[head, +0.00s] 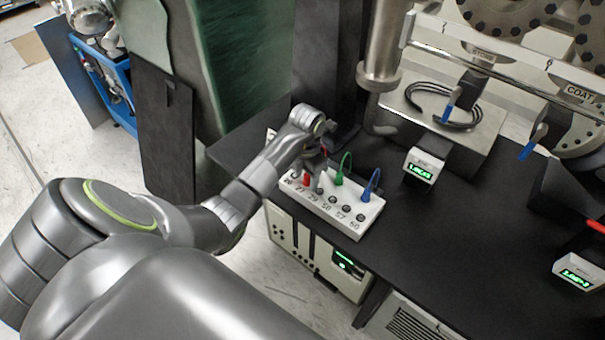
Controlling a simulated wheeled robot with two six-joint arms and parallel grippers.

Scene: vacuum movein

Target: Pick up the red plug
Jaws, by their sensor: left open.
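The red plug (305,179) stands in the white socket box (345,220), near its left end. It is small in the view and partly hidden by my gripper. My left gripper (316,164) is open, just above and beside the red plug at the left part of the box. I cannot tell whether a finger touches the plug. My right gripper is not in view.
A green plug (339,179) and a blue plug (367,194) with looped cables stand in the same box, right of my gripper. A metal column (380,60) rises behind. Small display boxes (423,166) stand on the black table (450,240), which has bare room right of the socket box.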

